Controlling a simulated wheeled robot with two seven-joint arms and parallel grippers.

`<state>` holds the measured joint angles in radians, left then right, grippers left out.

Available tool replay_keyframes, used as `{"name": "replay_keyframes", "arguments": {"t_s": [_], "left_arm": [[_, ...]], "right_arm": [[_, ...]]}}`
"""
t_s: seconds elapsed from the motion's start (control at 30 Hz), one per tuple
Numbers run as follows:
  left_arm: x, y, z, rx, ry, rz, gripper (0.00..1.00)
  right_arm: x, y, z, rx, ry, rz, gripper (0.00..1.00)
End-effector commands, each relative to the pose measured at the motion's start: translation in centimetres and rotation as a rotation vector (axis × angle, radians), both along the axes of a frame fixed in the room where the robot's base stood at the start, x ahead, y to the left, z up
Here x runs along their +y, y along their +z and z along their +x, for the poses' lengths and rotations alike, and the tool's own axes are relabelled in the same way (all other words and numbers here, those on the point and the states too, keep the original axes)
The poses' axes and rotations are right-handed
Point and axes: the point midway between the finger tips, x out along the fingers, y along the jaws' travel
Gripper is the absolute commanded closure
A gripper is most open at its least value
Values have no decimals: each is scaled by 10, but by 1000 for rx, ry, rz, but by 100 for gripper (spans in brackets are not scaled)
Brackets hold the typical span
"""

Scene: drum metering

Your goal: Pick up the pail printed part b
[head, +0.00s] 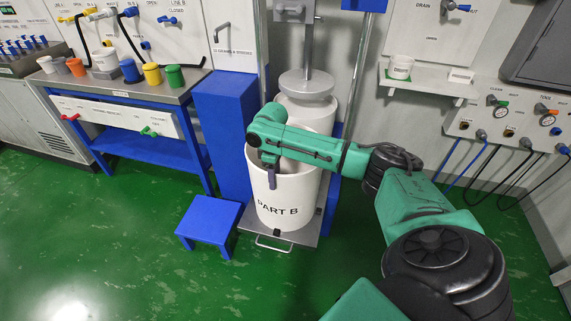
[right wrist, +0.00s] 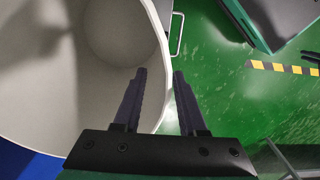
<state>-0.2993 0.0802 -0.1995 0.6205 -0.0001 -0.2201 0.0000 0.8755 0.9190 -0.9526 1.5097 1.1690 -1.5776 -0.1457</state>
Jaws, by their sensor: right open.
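The large white pail printed PART B (head: 300,193) stands upright on a grey platform (head: 292,236) in the middle of the head view. Its open mouth and inner wall fill the left of the right wrist view (right wrist: 45,70). My right gripper (head: 271,178) points down at the pail's near left rim. In the right wrist view the right gripper (right wrist: 160,75) is open, with the rim passing between its fingers: one finger lies over the inside, the other over the outside. I cannot tell if either finger touches the wall. My left gripper is out of view.
A blue step (head: 209,216) stands left of the pail. A grey column with a round plate (head: 307,84) rises behind it. A blue workbench (head: 130,95) with several coloured cups is at left. A wall shelf (head: 428,84) is at right. Green floor is clear in front.

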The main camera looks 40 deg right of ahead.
Motion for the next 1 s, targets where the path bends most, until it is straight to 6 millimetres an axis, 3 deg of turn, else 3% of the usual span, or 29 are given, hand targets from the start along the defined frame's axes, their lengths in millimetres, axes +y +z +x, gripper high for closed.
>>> {"name": "replay_keyframes", "arguments": {"t_s": [0.6, 0.63, 0.73, 1.0], "left_arm": [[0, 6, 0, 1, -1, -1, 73], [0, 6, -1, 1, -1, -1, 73], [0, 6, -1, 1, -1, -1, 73], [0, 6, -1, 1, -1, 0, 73]], "right_arm": [[0, -3, 0, -1, 1, 1, 59], [0, -3, 0, -1, 1, 1, 63], [0, -3, 0, -1, 1, 1, 100], [0, -3, 0, 0, 1, 1, 100]]}}
